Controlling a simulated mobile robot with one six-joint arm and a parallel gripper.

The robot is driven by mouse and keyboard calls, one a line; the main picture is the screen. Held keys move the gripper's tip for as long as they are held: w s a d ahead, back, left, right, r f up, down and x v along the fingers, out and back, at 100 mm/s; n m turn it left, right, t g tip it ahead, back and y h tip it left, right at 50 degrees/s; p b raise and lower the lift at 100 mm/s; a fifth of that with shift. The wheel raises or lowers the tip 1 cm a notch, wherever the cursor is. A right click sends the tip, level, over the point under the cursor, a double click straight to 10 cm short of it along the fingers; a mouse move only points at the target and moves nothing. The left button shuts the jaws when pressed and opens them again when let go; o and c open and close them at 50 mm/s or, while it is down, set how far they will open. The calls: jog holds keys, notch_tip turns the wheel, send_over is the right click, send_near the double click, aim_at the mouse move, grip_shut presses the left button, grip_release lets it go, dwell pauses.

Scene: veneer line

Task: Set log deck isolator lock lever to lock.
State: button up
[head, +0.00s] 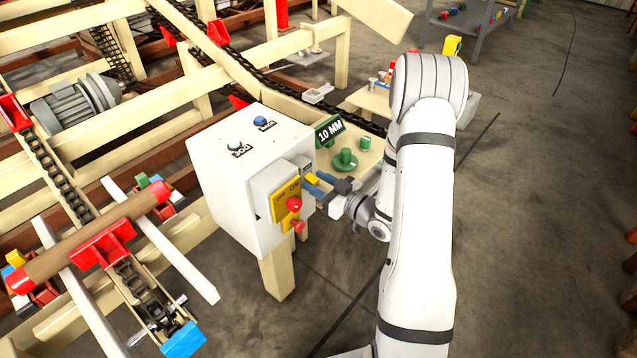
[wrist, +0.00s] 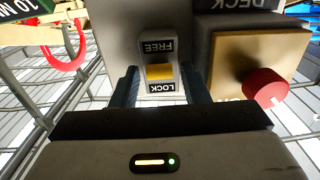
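The yellow lock lever (wrist: 160,72) sits on a small plate on the side of the white control box (head: 228,175). In the wrist view the plate's lettering is upside down, with FREE (wrist: 158,47) above the lever and LOCK (wrist: 162,87) just below it. The lever shows between the words, closer to LOCK; its exact setting I cannot tell. My gripper (wrist: 160,88) is open, one finger on each side of the plate, with visible gaps to the lever. In the head view my gripper (head: 325,186) is at the box's right side.
A yellow panel with a red knob (wrist: 265,88) is beside the lever plate, close to my right finger in the wrist view. A green 10 MM sign (head: 330,131) and green-capped posts (head: 345,160) stand behind my gripper.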

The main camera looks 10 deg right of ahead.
jog(key=c, duration=0.5)
jog(key=shift+r+g+h+p, duration=0.45)
jog(key=shift+r+p, duration=0.2)
jog(key=shift+p, duration=0.4)
jog(key=shift+c, duration=0.2)
jog(key=r+g+h+p, duration=0.1)
jog(key=p, duration=0.1)
jog(key=shift+g+p, duration=0.25)
jog(key=shift+p, duration=0.1)
jog(key=shift+w+r+g+h+p, duration=0.1)
jog(key=shift+g+h+p, duration=0.35)
jog(key=shift+g+p, duration=0.4)
jog(key=shift+f+p, duration=0.2)
jog(key=shift+p, duration=0.35)
jog(key=o, duration=0.9)
jog(key=shift+o, duration=0.2)
jog(key=v, duration=0.7)
jog(key=shift+s+r, duration=0.25)
jog(key=shift+r, duration=0.05)
